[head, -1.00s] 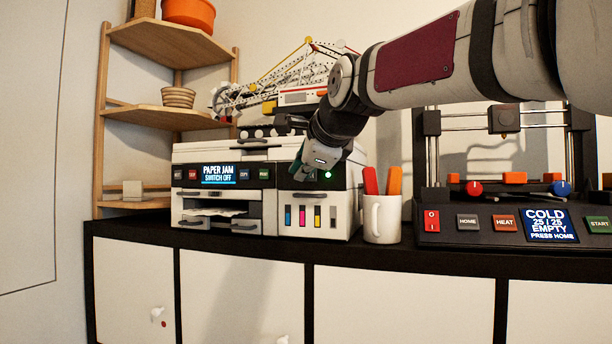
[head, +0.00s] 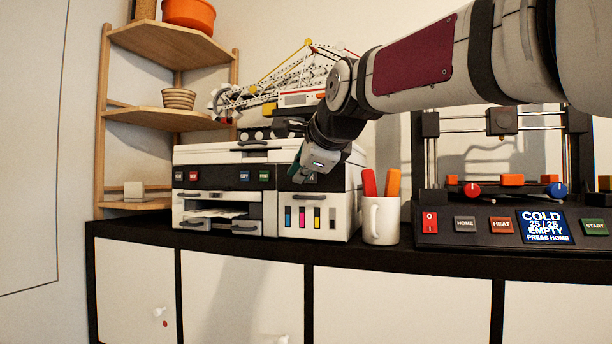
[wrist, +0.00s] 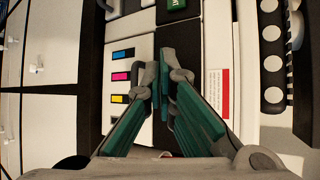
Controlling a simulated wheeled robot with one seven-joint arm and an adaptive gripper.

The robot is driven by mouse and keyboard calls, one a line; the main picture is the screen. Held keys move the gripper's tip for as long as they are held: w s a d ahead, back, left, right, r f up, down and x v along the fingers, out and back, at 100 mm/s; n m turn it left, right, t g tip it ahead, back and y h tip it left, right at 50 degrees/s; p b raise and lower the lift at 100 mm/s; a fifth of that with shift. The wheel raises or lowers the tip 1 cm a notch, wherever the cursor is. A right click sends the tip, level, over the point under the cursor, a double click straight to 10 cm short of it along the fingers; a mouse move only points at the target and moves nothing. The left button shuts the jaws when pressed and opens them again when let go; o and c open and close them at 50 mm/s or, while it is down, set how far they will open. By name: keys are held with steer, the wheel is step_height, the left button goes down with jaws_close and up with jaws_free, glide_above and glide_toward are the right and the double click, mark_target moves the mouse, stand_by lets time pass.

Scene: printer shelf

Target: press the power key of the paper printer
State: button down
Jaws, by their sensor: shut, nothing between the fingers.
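The white paper printer (head: 225,153) stands on the black-topped cabinet in the head view. Its front display (head: 216,176) is dark. My gripper (head: 296,177) is shut and empty, in front of the right part of the printer's dark panel. I cannot make out the power key in the head view, where my gripper covers part of that panel. In the wrist view my closed green fingertips (wrist: 165,76) are over the printer's front, beside the ink colour windows (wrist: 121,77). A green key (wrist: 175,4) shows at the top edge there. I cannot tell whether the fingertips touch the printer.
A white mug (head: 381,220) with orange and red sticks stands close right of the printer. Further right is a 3D printer with a control panel (head: 470,228). A wooden corner shelf (head: 168,117) stands at left. A model crane (head: 290,78) sits on the printer.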

steer(key=shift+s+a, duration=0.1)
steer(key=shift+s, duration=0.15)
steer(key=shift+s+a+p, duration=0.35)
steer(key=shift+s+p, duration=0.05)
steer(key=shift+s, duration=0.55)
steer(key=shift+s+a+p, duration=0.3)
steer(key=shift+s+p, duration=0.05)
steer(key=shift+s, duration=0.55)
steer(key=shift+s+a+p, duration=0.35)
steer(key=shift+s+p, duration=0.05)
steer(key=shift+s, duration=0.55)
steer(key=s+d+f+n+g+h+b, duration=0.1)
steer(key=s+d+f+n+g, duration=0.1)
steer(key=s+d+f+n, duration=0.4)
steer(key=s+d+f+n+g+h+b, duration=0.2)
steer(key=s+d+f+n, duration=0.3)
steer(key=s+d+f, duration=0.3)
steer(key=s+d+f+n+g+h+b, duration=0.1)
steer(key=s+d+f+n, duration=0.5)
steer(key=s+f, duration=0.6)
step_height(320, 180, down, 6)
steer(key=shift+d+r+n+g, duration=0.1)
steer(key=shift+d+n+g, duration=0.2)
steer(key=shift+d+g, duration=0.45)
